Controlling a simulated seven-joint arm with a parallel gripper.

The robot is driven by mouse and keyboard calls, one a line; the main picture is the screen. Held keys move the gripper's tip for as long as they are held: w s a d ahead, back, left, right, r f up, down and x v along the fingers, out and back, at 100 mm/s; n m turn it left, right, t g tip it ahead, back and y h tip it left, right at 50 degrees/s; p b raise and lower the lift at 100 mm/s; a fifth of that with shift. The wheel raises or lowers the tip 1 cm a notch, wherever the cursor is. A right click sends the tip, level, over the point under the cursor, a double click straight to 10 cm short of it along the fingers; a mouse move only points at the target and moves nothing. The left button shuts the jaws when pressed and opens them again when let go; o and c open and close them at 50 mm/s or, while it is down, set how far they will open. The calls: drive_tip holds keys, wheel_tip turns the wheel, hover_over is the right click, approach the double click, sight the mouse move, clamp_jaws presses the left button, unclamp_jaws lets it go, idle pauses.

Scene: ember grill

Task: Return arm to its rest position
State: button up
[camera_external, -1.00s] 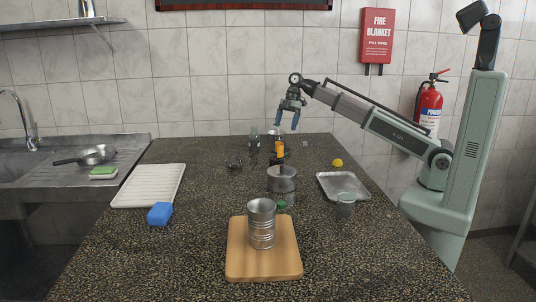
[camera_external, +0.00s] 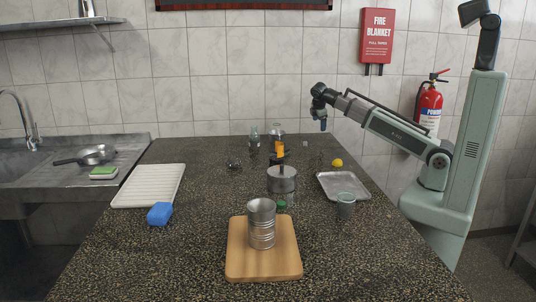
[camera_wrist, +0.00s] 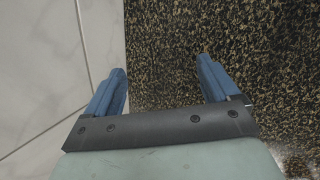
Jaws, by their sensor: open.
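My gripper (camera_external: 323,125) hangs with its blue fingers down, above the far right part of the speckled counter (camera_external: 200,240), near the tiled wall. In the wrist view my gripper (camera_wrist: 162,80) has its two blue fingers wide apart with nothing between them. Below them the wrist view shows the bare counter edge (camera_wrist: 180,60) and pale tile on the left. In the external view the fingers overlap each other.
A lidded pot (camera_external: 282,180), metal tray (camera_external: 336,197), glass (camera_external: 346,207) and yellow lemon-like thing (camera_external: 337,163) stand on the counter. A metal can (camera_external: 262,226) stands on a wooden board (camera_external: 262,268). Bottles (camera_external: 254,141) stand at the back. The air around my gripper is clear.

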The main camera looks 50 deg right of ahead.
drive_tip(key=s+d+r+m+g+h, duration=0.2)
drive_tip(key=s+d+m+h, duration=0.15)
drive_tip(key=s+d, duration=0.45)
drive_tip(key=s+d+r+m+g+h, duration=0.25)
drive_tip(key=s+d+h, duration=0.25)
drive_tip(key=d, duration=0.7)
drive_tip(key=s+d+f+m+g, duration=0.5)
drive_tip(key=s+d+f+g, duration=0.2)
drive_tip(key=s+d+f, duration=0.35)
drive_tip(key=s+a+f+n+t+y, duration=0.15)
drive_tip(key=a+f, duration=0.25)
drive_tip(key=f, duration=0.7)
drive_tip(key=a+f+n+t+y, duration=0.1)
drive_tip(key=a+f+y, duration=0.3)
drive_tip(key=f, duration=0.8)
drive_tip(key=a+f+n+t+y, duration=0.1)
drive_tip(key=a+f, duration=0.4)
drive_tip(key=f, duration=0.6)
drive_tip(key=s+a+f+m+g+y, duration=0.1)
drive_tip(key=s+a+f+m+y, duration=0.2)
drive_tip(key=s+a+f, duration=1.3)
drive_tip(key=a+f+y, duration=0.3)
drive_tip(key=shift+s+a+m+y, duration=0.25)
drive_tip(key=shift+s+m+y, duration=0.1)
drive_tip(key=shift+s+y, duration=0.05)
